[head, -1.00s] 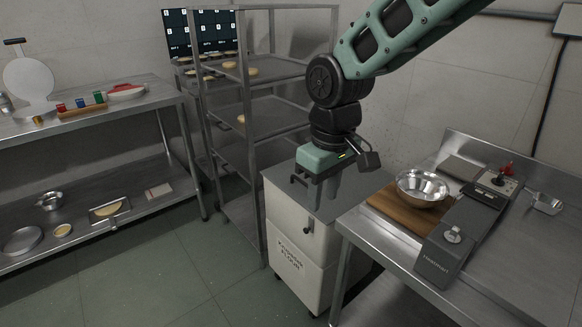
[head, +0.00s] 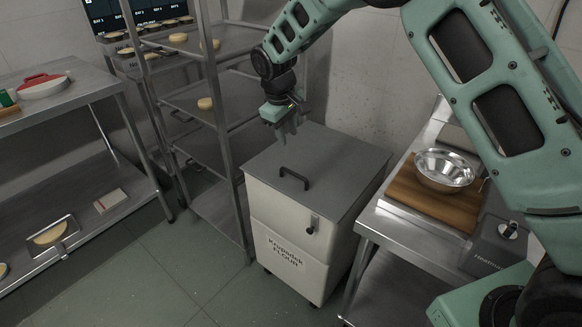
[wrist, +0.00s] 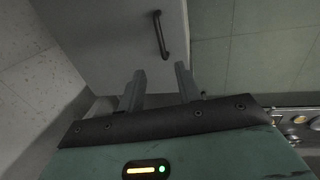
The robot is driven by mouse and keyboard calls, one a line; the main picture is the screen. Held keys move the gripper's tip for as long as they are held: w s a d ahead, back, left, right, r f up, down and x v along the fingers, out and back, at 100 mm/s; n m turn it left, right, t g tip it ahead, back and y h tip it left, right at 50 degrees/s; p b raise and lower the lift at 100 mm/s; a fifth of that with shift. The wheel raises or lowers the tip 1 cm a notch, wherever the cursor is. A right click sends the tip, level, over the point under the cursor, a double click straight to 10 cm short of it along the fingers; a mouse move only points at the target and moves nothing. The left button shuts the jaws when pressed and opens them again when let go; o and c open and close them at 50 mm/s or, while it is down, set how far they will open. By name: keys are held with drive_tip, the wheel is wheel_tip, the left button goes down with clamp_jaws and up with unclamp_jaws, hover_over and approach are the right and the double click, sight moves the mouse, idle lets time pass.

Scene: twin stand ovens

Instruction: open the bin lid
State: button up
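The flour bin (head: 285,240) is a cream box on casters with a printed label on its front. Its flat grey lid (head: 330,170) lies closed on top, with a dark bar handle (head: 293,178) near the front edge. In the wrist view the lid (wrist: 110,40) and handle (wrist: 160,35) show beyond the fingers. My gripper (head: 285,135) is above the back left part of the lid, behind the handle and apart from it. In the wrist view my gripper (wrist: 160,80) has its two fingers spread with nothing between them.
A steel table (head: 375,225) with a metal bowl (head: 444,170) on a wooden board stands close on the right. The floor in front is clear.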

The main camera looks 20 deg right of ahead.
sight(294, 173)
drive_tip(key=f, duration=0.5)
drive_tip(key=w+d+f, duration=0.1)
drive_tip(key=f, duration=0.4)
drive_tip(key=d+f+p, duration=0.1)
drive_tip(key=f, duration=0.3)
drive_tip(key=shift+w+d+f, duration=0.2)
drive_tip(key=shift+w+f, duration=0.1)
drive_tip(key=shift+f, duration=0.1)
drive_tip(key=shift+r, duration=0.1)
clamp_jaws()
